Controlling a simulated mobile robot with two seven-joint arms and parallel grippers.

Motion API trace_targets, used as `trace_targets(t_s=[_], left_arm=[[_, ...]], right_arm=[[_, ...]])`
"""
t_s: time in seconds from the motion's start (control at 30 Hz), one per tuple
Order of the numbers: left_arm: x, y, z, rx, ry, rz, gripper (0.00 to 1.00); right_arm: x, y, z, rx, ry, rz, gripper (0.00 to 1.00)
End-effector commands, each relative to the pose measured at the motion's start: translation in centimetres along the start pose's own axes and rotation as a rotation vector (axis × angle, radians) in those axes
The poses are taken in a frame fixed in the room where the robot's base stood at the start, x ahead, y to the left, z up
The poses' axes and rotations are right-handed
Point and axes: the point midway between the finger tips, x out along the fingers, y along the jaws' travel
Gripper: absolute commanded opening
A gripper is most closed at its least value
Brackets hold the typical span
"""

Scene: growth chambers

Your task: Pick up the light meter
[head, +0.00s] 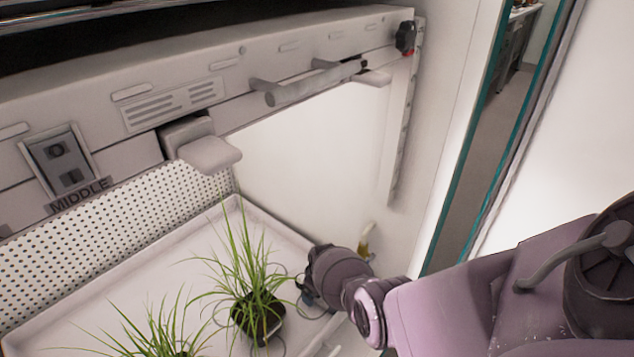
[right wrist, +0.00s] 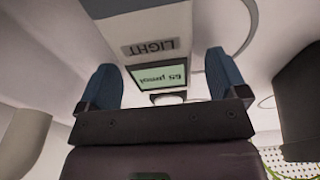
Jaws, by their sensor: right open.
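The light meter (right wrist: 152,45) shows in the right wrist view as a pale body marked LIGHT, with a green display that reads upside down. It lies straight ahead of my right gripper (right wrist: 163,82), between and just beyond the two blue fingertips. The fingers are apart, with the meter's display in the gap; I cannot tell whether either finger touches it. In the head view my right gripper (head: 308,291) is low over the tray's right side, beside a potted plant, and its arm hides most of the meter there. My left gripper is not in view.
A grassy plant in a black pot (head: 258,322) stands close left of my right gripper; another plant (head: 165,340) is further left. The white tray (head: 100,258) has a raised rim. Above are a shelf front marked MIDDLE and a grey bar (head: 315,84). A chamber wall is at right.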

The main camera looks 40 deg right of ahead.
Motion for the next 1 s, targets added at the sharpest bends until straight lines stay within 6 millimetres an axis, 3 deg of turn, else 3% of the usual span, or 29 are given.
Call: trace_targets(t_s=[0.23, 0.67, 1.0], left_arm=[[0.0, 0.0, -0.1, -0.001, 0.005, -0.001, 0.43], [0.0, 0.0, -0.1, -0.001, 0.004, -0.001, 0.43], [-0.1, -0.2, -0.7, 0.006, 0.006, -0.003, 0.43]], right_arm=[[-0.1, 0.0, -0.2, 0.000, 0.003, 0.001, 0.92], [-0.1, 0.1, -0.1, -0.001, 0.003, 0.001, 0.28], [-1.1, 0.1, -0.4, -0.001, 0.006, 0.002, 0.27]])
